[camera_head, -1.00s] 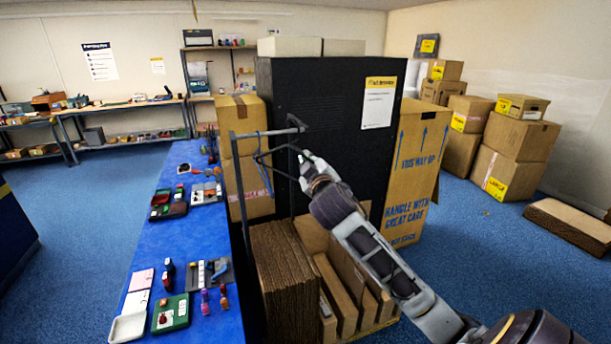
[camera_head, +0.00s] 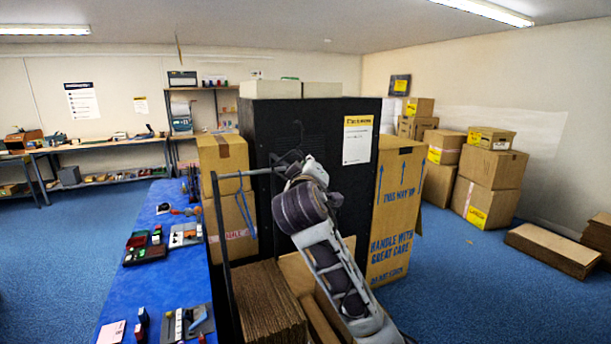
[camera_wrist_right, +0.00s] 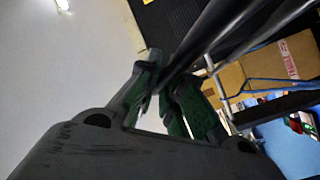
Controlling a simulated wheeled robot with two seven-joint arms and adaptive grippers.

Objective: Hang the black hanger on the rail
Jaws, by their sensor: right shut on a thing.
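My right gripper (camera_head: 296,172) is shut on the black hanger (camera_head: 284,157) at the free end of the rail. The thin dark hanger shows poorly against the black panel, and its hook's exact place relative to the rail cannot be told. In the right wrist view, the green-padded fingers (camera_wrist_right: 172,100) grip the hanger's dark bars (camera_wrist_right: 215,38), which run to the upper right. The rail (camera_head: 240,175) is a grey bar on a dark upright stand. A blue hanger (camera_head: 245,214) hangs from it and also shows in the wrist view (camera_wrist_right: 285,83). My left gripper is out of view.
A tall black panel (camera_head: 268,120) stands close behind the rail. Cardboard sheets (camera_head: 268,305) stand below it, and a printed carton (camera_head: 397,205) is to the right. A blue table (camera_head: 172,280) with small items lies left of the stand.

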